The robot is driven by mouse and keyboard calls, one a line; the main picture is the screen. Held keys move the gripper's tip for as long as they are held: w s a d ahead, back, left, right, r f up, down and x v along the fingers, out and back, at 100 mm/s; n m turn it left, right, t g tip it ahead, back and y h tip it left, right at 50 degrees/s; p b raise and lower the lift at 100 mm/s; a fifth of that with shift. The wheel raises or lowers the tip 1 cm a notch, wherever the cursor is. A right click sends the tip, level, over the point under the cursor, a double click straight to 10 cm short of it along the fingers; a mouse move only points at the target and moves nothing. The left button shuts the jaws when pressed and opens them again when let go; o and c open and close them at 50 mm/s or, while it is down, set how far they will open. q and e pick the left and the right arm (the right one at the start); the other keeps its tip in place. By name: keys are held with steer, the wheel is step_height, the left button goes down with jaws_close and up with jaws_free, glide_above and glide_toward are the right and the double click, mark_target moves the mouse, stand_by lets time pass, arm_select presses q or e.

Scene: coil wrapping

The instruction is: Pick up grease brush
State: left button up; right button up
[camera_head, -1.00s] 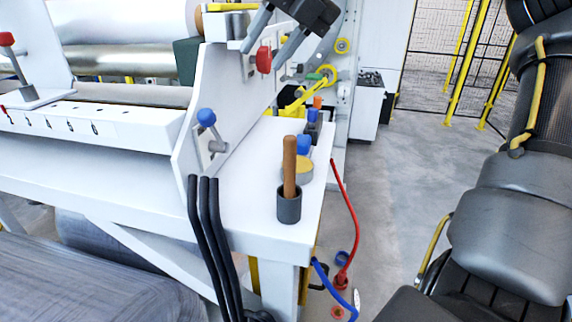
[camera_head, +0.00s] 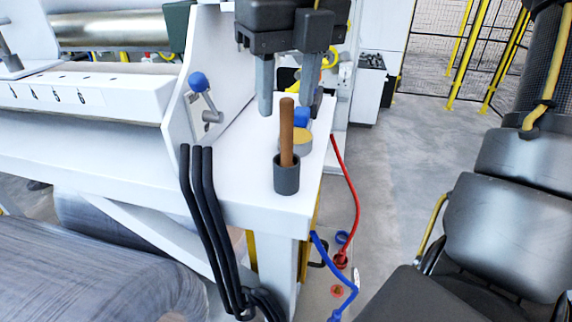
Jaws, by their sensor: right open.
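The grease brush (camera_head: 287,132) stands upright with its brown wooden handle up, in a dark grey cup (camera_head: 287,176) on the white table's corner. Its lower end is hidden in the cup. My right gripper (camera_head: 288,108) points down, with its two grey fingers spread and empty. In the picture the fingers show just above and to either side of the handle's top; whether they are behind it or around it I cannot tell. My left gripper is out of view.
A tin with a yellow top (camera_head: 302,142) and a blue-capped item (camera_head: 301,117) stand behind the cup. Black cables (camera_head: 204,205) hang over the table's front edge.

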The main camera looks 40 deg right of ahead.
steer(key=b, duration=0.2)
glide_above(286, 162)
steer(key=shift+w+d+f, duration=0.15)
steer(key=shift+f, duration=0.75)
steer(key=shift+w+d+f, duration=0.1)
steer(key=shift+w+f, duration=0.05)
steer(key=shift+f, duration=0.7)
steer(key=shift+w+d+f, duration=0.15)
steer(key=shift+f, duration=0.75)
steer(key=shift+c, duration=0.2)
jaws_close()
